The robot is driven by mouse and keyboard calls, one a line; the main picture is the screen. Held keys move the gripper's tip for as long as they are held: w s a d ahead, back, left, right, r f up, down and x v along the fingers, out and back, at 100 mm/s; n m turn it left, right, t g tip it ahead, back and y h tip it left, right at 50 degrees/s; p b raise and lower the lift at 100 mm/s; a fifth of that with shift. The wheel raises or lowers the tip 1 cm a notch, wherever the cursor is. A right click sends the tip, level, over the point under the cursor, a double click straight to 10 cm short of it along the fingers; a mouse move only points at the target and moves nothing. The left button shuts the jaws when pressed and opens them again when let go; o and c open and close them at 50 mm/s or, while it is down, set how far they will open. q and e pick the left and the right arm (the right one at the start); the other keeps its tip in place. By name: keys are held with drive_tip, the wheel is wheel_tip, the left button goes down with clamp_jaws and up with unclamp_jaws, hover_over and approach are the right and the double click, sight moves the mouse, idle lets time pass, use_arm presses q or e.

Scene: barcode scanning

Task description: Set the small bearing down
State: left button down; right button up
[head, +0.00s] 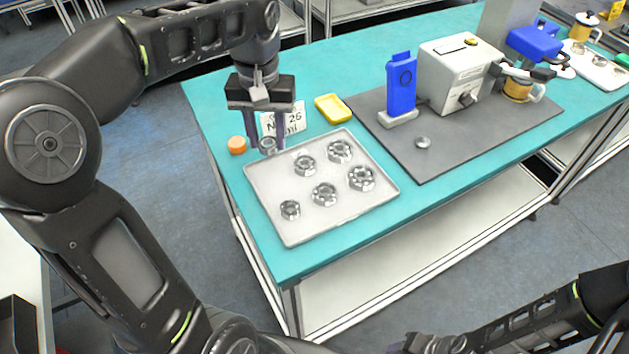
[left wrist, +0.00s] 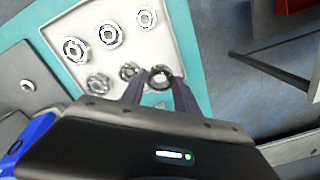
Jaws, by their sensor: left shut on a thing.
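My left gripper (head: 266,144) is shut on a small metal bearing (head: 267,145), just off the far left corner of the white tray in the head view. In the left wrist view the ring-shaped bearing (left wrist: 160,77) sits between the two dark fingertips of the gripper (left wrist: 158,84). The tray (head: 262,196) lies flat on the teal table and holds several other bearings, such as a large one (head: 361,178) and a smaller one (head: 290,209). Whether the held bearing touches anything below is unclear.
An orange round piece (head: 237,145), a white label card (head: 293,117) and a yellow dish (head: 333,108) are near the gripper. A dark mat (head: 480,132) carries a blue scanner-like device (head: 401,84), a boxy machine (head: 459,72) and a small metal part (head: 423,142).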

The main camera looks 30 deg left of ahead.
use_arm(q)
hover_over(272, 181)
drive_tip(key=shift+f, duration=3.15)
drive_tip(key=shift+f+p, duration=0.4)
drive_tip(key=shift+f, duration=1.45)
drive_tip(key=shift+f, duration=0.15)
drive_tip(key=c, duration=1.2)
unclamp_jaws()
